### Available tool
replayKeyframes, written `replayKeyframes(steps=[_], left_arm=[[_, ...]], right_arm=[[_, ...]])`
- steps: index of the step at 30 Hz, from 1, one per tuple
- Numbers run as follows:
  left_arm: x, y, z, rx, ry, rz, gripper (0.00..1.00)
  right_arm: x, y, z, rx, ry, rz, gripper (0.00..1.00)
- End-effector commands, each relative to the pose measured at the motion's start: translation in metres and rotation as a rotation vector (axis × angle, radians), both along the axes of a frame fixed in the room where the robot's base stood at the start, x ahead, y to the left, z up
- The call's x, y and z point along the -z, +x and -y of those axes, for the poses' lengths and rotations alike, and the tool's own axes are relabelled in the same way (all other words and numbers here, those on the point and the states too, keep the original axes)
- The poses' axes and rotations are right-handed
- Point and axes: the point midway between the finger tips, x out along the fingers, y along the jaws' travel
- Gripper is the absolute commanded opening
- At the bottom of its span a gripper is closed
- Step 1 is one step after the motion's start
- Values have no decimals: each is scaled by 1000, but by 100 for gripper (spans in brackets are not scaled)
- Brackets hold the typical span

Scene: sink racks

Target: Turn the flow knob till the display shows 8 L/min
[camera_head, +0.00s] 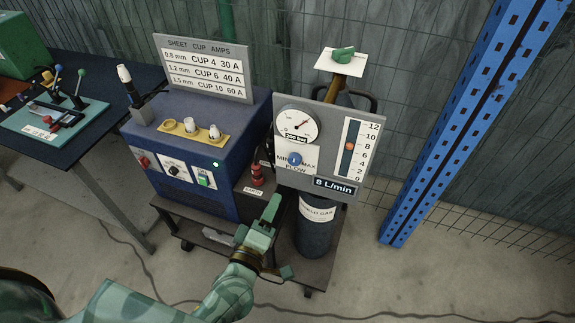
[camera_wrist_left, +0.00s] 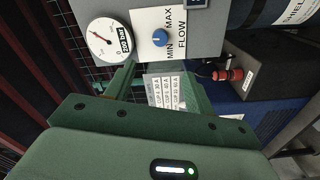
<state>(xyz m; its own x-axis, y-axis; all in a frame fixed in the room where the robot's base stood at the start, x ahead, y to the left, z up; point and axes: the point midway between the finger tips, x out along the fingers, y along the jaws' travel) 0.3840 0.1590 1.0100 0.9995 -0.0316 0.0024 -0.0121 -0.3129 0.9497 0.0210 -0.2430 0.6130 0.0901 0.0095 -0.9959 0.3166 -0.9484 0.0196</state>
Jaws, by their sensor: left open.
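The blue flow knob (camera_head: 295,159) sits on the grey gauge panel (camera_head: 325,118), by the words MIN, MAX and FLOW. It also shows in the left wrist view (camera_wrist_left: 160,38), with a pale mark on its face. The display (camera_head: 335,187) reads 8 L/min. The orange float (camera_head: 348,146) in the scale tube stands about level with 8. My left gripper (camera_head: 279,238) is open and empty, below and in front of the panel. In the left wrist view its fingers (camera_wrist_left: 158,88) are apart, and the knob lies beyond them, untouched. My right gripper is not in view.
A round pressure gauge (camera_head: 297,124) is above the knob. A blue welding machine (camera_head: 200,150) stands left, with a red fitting (camera_head: 257,174) beside it. The shield gas cylinder (camera_head: 315,230) is under the panel. A blue post (camera_head: 470,120) rises on the right.

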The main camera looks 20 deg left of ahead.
Motion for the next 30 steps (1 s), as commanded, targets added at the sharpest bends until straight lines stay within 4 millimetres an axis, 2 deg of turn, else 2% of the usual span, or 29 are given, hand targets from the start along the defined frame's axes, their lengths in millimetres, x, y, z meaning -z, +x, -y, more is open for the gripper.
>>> replayKeyframes(steps=[9,15,21,30], left_arm=[[0,81,3,1,3,2,54],[1,122,5,2,4,0,54],[1,141,5,3,5,-2,54],[0,143,5,3,5,-2,54]], right_arm=[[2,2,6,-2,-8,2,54],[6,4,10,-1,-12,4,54],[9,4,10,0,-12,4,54],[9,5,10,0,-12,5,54]])
